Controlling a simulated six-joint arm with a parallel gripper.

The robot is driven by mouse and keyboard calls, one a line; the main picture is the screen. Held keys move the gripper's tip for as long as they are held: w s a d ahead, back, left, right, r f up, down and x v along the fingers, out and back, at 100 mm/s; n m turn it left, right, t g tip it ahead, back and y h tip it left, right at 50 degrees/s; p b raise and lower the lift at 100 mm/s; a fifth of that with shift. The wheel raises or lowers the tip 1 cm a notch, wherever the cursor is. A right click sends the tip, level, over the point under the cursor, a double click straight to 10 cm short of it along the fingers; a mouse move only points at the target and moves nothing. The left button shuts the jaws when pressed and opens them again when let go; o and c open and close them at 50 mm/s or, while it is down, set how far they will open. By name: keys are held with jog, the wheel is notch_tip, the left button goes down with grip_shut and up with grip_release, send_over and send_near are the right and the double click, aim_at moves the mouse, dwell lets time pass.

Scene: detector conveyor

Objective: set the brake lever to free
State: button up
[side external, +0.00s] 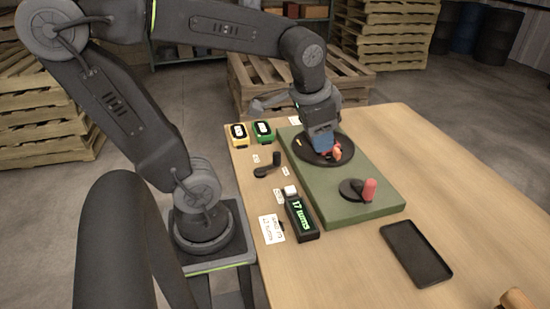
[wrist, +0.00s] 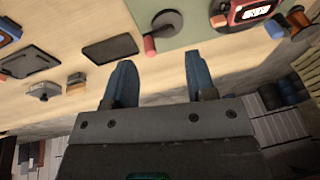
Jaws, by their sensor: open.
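A small black lever (side external: 267,168) lies beside the green board's left edge, between two small white labels; it appears to be the brake lever. The label text is too small to read, so I cannot tell which setting it points to. My gripper (side external: 321,146) is over the black disc (side external: 308,151) on the green board, to the right of the lever and apart from it. In the wrist view its two blue fingers (wrist: 160,88) stand apart with nothing between them. The lever is not clearly visible in the wrist view.
A crank with a red handle (side external: 369,189) stands on the green board (side external: 330,189). A black tray (side external: 415,252) lies in front. A counter reading 17 turns (side external: 302,217) and yellow (side external: 239,134) and green (side external: 262,131) devices line the left side. A red object (side external: 337,152) is by my fingers.

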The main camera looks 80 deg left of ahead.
jog(key=w+a+f+m+g, duration=0.1)
jog(key=w+a+f+g, duration=0.1)
jog(key=a, duration=0.3)
jog(key=w+a+f+g, duration=0.2)
jog(key=a, duration=0.4)
jog(key=g, duration=0.4)
send_near(279, 153)
jog(key=shift+m+t, duration=0.3)
jog(key=shift+m, duration=0.2)
jog(key=x, duration=1.1)
jog(key=shift+s+f, duration=0.1)
jog(key=shift+s, duration=0.3)
jog(key=c, duration=0.9)
